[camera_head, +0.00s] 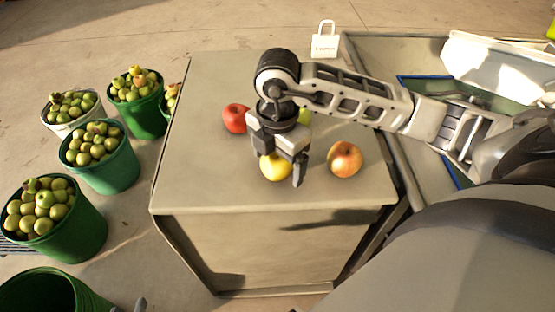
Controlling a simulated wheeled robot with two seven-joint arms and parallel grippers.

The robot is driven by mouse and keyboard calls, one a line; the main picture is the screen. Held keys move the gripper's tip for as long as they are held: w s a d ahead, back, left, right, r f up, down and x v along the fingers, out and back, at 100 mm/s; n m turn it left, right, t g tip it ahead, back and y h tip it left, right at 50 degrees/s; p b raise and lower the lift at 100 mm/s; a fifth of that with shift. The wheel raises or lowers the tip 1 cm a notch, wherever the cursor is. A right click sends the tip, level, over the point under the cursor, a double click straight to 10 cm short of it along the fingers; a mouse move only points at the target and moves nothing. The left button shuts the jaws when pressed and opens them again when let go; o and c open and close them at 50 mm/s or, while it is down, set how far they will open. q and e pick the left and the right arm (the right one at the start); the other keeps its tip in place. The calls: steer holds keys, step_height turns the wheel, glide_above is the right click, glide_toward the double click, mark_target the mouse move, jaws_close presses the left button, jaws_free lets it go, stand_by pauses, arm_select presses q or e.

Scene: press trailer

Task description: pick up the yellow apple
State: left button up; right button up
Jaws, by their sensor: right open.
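The yellow apple (274,169) sits on the table (200,180), partly hidden by my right gripper. My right gripper (281,166) points down directly over the yellow apple. Its jaws are open, with one finger in front of the apple's right side; I cannot tell whether it touches. The other finger is at the apple's upper left. Only a small grey tip of my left gripper (140,304) shows at the bottom edge, so its jaws cannot be judged.
A red apple (235,118) lies behind left, a red-yellow apple (345,158) to the right. A green apple (305,117) is mostly hidden behind my gripper. Green buckets (105,175) of apples stand left on the floor. A white bag (324,45) is at the back edge.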

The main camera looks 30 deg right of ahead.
mark_target(277, 157)
steer(key=c, duration=1.2)
steer(key=shift+r, duration=0.15)
